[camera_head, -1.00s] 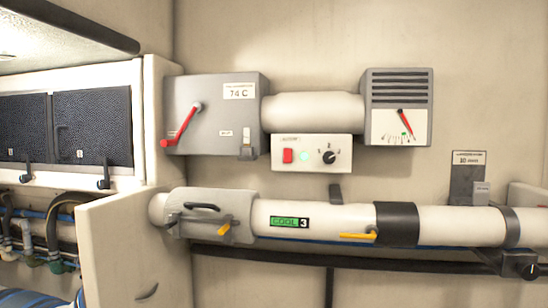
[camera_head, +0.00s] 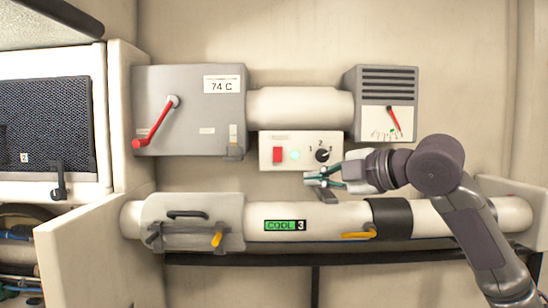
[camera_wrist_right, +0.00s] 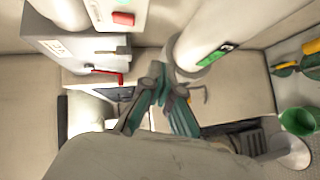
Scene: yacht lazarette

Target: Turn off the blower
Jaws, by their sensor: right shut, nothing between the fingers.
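The blower control box (camera_head: 300,151) is a white panel on the wall under a thick cream duct. It carries a red rocker switch (camera_head: 278,155), a lit green lamp (camera_head: 295,155) and a black rotary knob (camera_head: 322,155) marked with numbers. My right gripper (camera_head: 308,179) is shut and empty, just below the box's lower right part and apart from the red switch. In the right wrist view the shut fingers (camera_wrist_right: 160,88) show at the middle, and the red switch (camera_wrist_right: 123,19) shows at the top. My left gripper is not in view.
A grey box with a red lever (camera_head: 155,125) and a 74 C label hangs at left. A gauge box (camera_head: 388,105) is at right. A white pipe (camera_head: 340,221) with a COOL 3 label and yellow handles runs below my right gripper.

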